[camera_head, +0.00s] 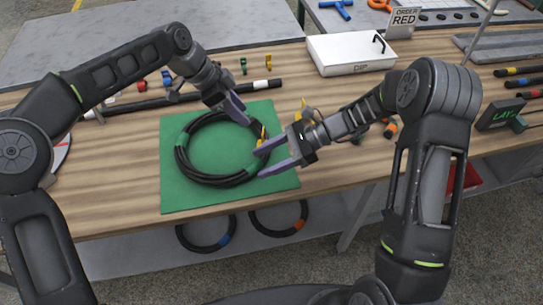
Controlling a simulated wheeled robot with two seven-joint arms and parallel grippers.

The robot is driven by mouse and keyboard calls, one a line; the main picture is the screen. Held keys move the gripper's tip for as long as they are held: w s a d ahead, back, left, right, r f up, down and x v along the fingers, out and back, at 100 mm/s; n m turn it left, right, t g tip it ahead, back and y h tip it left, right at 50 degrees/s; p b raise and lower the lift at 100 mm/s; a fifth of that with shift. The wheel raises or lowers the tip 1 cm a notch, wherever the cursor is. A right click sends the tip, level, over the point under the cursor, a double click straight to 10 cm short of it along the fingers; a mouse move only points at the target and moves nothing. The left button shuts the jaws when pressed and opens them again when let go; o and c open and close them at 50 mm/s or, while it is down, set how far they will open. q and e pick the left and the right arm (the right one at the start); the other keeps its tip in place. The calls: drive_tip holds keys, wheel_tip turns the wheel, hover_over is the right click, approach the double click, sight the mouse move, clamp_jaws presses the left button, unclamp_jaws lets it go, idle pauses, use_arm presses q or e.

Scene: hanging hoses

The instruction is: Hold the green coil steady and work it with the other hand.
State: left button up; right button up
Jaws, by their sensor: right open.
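The coil (183,160) is a round bundle of black hose with green bands. It lies on a green mat (175,200) on the wooden bench. My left gripper (240,118) reaches down onto the coil's upper right rim. Its fingers overlap the hose, and the gap between them is hidden. My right gripper (260,161) is open at the coil's right side, with one finger above the other and both tips near the hose. A small yellow piece (263,132) shows at the coil between the two grippers.
A white lidded box (350,55) stands at the back, near a sign reading ORDER RED (404,20). A black hose with white bands (150,103) lies behind the mat. Coils with a blue band (206,248) and an orange band (280,232) hang below the bench's front edge.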

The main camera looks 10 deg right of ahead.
sight(238, 174)
drive_tip(key=x, duration=1)
drive_tip(key=shift+a, duration=0.1)
drive_tip(key=shift+c, duration=0.2)
clamp_jaws()
idle(0.8)
drive_tip(key=shift+o, duration=0.3)
unclamp_jaws()
drive_tip(key=v, duration=1.2)
drive_tip(key=shift+s+f, duration=0.1)
